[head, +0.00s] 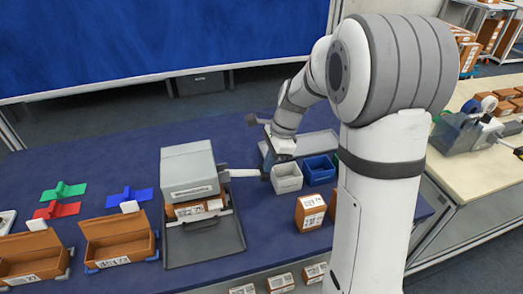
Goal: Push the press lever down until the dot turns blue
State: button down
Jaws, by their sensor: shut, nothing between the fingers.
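The press (188,165) is a grey box-shaped head on a dark tray-like base, in the middle left of the head view. A brown carton with a white label (190,211) sits under its head. The press lever (238,171) is a white bar running out from the right side of the press, roughly level, with a dark end. My gripper (268,164) is shut and points down close to the dark end of the lever. I cannot tell whether it touches the lever. I cannot make out the dot or its colour.
A grey bin (287,178) and a blue bin (319,170) stand just right of my gripper. A labelled carton (311,211) stands in front of them. Open brown boxes (119,239) and coloured cross-shaped pieces (64,191) lie left of the press on the blue table (150,163).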

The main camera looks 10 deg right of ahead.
aim_at(268, 174)
notch_tip(268, 174, down, 2)
jog(key=shift+a+f+y+b, duration=0.2)
jog(key=shift+y+b, duration=0.25)
jog(key=shift+y, duration=0.35)
jog(key=shift+s+a+f+b, duration=0.1)
jog(key=shift+s+f+b, duration=0.25)
jog(key=shift+f, duration=0.35)
jog(key=shift+s+f, duration=0.1)
dwell(0.6)
jog(key=w+p+v, duration=0.1)
jog(key=p+v, duration=0.2)
jog(key=v, duration=1.2)
jog(key=shift+r, duration=0.2)
jog(key=shift+w, duration=0.1)
